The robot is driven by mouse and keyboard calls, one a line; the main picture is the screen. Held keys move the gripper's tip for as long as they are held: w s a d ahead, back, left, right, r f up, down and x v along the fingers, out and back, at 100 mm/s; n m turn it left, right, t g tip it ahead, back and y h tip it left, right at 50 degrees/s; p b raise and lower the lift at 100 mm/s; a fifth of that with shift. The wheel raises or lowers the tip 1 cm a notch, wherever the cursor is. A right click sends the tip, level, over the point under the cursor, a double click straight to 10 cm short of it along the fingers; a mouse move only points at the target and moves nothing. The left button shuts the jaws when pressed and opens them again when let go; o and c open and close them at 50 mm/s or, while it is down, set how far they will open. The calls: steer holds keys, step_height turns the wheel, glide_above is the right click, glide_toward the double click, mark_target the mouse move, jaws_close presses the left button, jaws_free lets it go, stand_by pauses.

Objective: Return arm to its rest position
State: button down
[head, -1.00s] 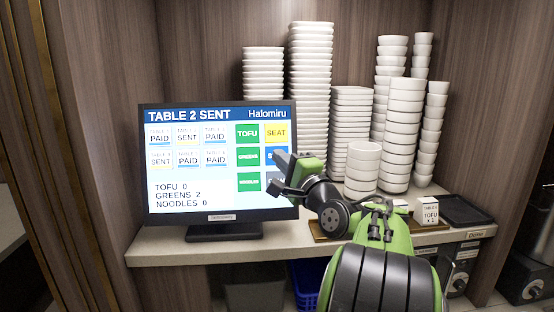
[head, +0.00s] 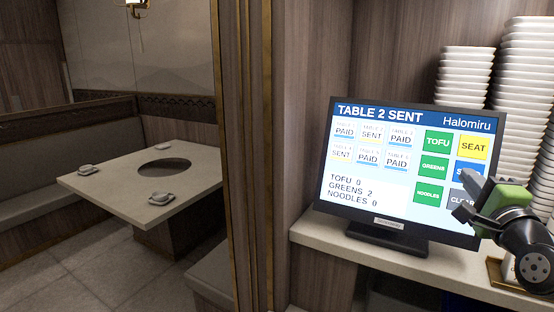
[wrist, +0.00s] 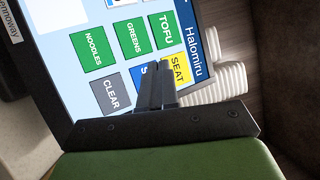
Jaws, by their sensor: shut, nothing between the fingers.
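My gripper (head: 468,205) is at the right of the head view, in front of the lower right corner of the order screen (head: 400,175). In the wrist view my gripper (wrist: 155,85) has its two dark fingers together with nothing between them, overlapping the blue key and the edge of the yellow SEAT key. The screen reads "TABLE 2 SENT", with TOFU 0, GREENS 2 and NOODLES 0. In the head view my gripper covers part of the CLEAR and blue keys. I cannot tell if the fingertips touch the screen. Most of my arm is out of view.
The screen stands on a pale counter (head: 330,240). Stacks of white dishes (head: 464,75) stand behind it at right. A wood partition (head: 250,150) is left of the counter. Beyond it a dining table (head: 120,188) with cups stands beside a bench (head: 40,215); floor there is clear.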

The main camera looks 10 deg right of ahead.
steer(key=w+a+f+n+g+y, duration=0.15)
steer(key=a+f+n, duration=0.3)
steer(key=a, duration=0.45)
steer(key=w+a+f+n+g+y, duration=0.1)
steer(key=a+f+n+g+y, duration=0.3)
steer(key=a, duration=0.6)
steer(key=s+a+f+n+g, duration=0.3)
steer(key=s+a+f+n, duration=0.35)
steer(key=s+a, duration=0.2)
steer(key=s+a+f+n+g, duration=0.3)
steer(key=s+f+n+g, duration=0.2)
steer(key=s, duration=0.8)
step_height(320, 180, down, 3)
steer(key=shift+s+r+n, duration=0.15)
steer(key=shift+s+n, duration=0.15)
steer(key=shift+n, duration=0.6)
steer(key=shift+a, duration=0.1)
